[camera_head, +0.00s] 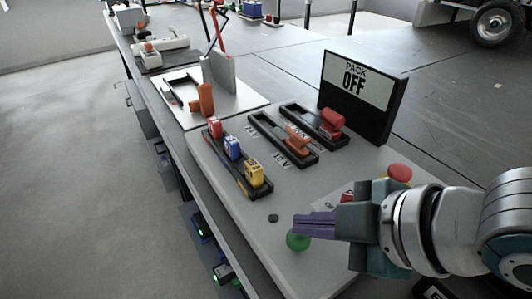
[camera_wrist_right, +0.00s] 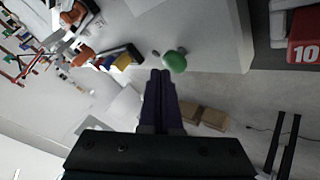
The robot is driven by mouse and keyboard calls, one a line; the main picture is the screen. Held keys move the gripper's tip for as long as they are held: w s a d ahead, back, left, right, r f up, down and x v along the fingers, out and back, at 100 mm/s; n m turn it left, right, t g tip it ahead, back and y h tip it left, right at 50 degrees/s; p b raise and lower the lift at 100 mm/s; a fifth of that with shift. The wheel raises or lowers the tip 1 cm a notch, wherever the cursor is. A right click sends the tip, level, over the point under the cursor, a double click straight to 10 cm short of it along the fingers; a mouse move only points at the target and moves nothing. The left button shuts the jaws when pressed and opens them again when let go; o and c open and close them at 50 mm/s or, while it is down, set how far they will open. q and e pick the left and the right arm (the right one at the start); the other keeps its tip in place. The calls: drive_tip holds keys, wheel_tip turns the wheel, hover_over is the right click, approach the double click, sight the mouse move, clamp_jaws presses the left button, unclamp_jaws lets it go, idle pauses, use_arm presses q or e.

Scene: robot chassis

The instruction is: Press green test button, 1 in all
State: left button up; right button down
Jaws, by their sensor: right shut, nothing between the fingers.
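The green test button (camera_head: 297,240) is a round green knob near the front edge of the light grey panel (camera_head: 262,205). My right gripper (camera_head: 298,226) comes in from the right, shut and empty, with its purple fingers pointing left. In the head view its fingertips overlap the upper part of the button. In the right wrist view the button (camera_wrist_right: 175,61) lies just beyond and to the right of the fingertips (camera_wrist_right: 160,74). I cannot tell whether they touch. My left gripper is not in view.
A black sign (camera_head: 357,90) reading "PACK OFF" stands at the panel's back. Red, blue and yellow plugs (camera_head: 232,148) sit in a black holder. Orange and red handles (camera_head: 298,140) sit in slots. A red knob (camera_head: 399,173) is beside my right wrist.

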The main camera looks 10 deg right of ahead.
drive_tip(key=shift+f, duration=0.25)
idle(0.3)
drive_tip(key=shift+f+b, duration=0.35)
drive_tip(key=shift+f, duration=0.05)
drive_tip(key=shift+r, duration=0.1)
idle(0.5)
drive_tip(key=shift+r+p, duration=0.8)
drive_tip(key=shift+p, duration=0.25)
drive_tip(key=shift+r, duration=0.2)
